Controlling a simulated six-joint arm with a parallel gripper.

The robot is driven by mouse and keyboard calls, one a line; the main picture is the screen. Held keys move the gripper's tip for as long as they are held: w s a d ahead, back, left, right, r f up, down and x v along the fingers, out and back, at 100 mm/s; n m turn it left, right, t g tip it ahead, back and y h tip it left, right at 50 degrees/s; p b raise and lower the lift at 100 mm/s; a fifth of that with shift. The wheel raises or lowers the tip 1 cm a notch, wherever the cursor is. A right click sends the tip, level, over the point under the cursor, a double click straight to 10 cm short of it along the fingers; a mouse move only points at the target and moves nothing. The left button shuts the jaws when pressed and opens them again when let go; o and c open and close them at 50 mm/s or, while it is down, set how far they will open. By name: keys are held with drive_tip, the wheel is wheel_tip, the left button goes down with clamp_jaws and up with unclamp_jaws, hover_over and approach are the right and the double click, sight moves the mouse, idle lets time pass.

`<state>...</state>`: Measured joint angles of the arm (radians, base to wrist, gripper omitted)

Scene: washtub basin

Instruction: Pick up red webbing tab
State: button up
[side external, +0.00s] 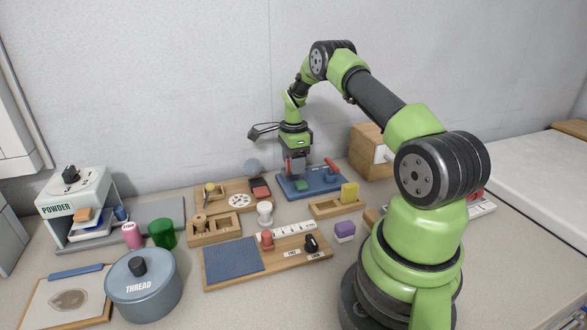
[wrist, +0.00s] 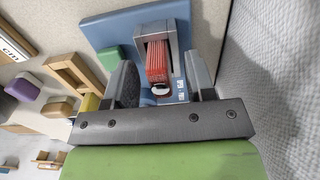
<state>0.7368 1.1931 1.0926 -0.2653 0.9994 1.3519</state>
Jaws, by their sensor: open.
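The red webbing tab (wrist: 157,62) is a ribbed red strip with a pale end, inside a grey metal bracket (wrist: 174,38) on a blue board (wrist: 112,28) in the wrist view. My gripper (wrist: 160,64) is open, with one finger on each side of the tab and bracket and visible gaps. In the side external view, my gripper (side external: 297,166) points down over the blue board (side external: 325,184) and hides much of the bracket. Another red piece (side external: 332,165) shows on the board's right side; I cannot tell whether it belongs to the tab.
A green block (side external: 301,185) is on the board, close to my gripper. A wooden tray with a yellow block (side external: 349,192) stands in front. A wooden box (side external: 372,150) is at right, and the wall is behind. Several trays and a blue pot (side external: 143,290) fill the left.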

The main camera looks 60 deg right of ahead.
clamp_jaws()
